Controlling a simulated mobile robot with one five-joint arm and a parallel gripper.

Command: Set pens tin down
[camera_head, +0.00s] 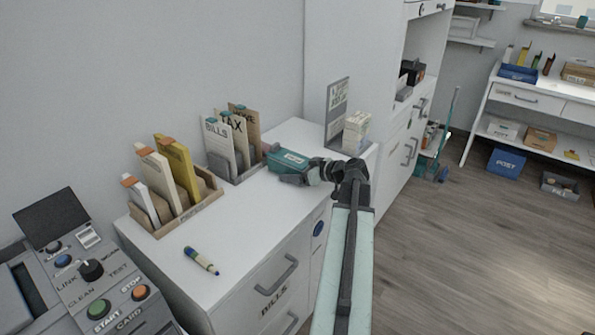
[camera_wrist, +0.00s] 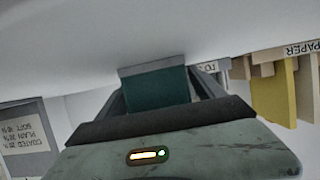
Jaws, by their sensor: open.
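The pens tin (camera_head: 291,160), a teal box with a pale label, is on the white desk top near its back right part. My gripper (camera_head: 303,174) reaches it from the right and is open. In the wrist view, which looks upside down, the tin (camera_wrist: 156,91) shows as a dark teal block between the two spread fingers. Whether a finger touches it cannot be told. The tin's underside and the side toward my gripper are hidden.
Card holders marked BILLS and TAX (camera_head: 232,145) stand just left of the tin. Another divided rack (camera_head: 178,200) and a pen (camera_head: 201,260) lie further left. A grey upright sign (camera_head: 336,108) and paper stack (camera_head: 356,133) stand behind right.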

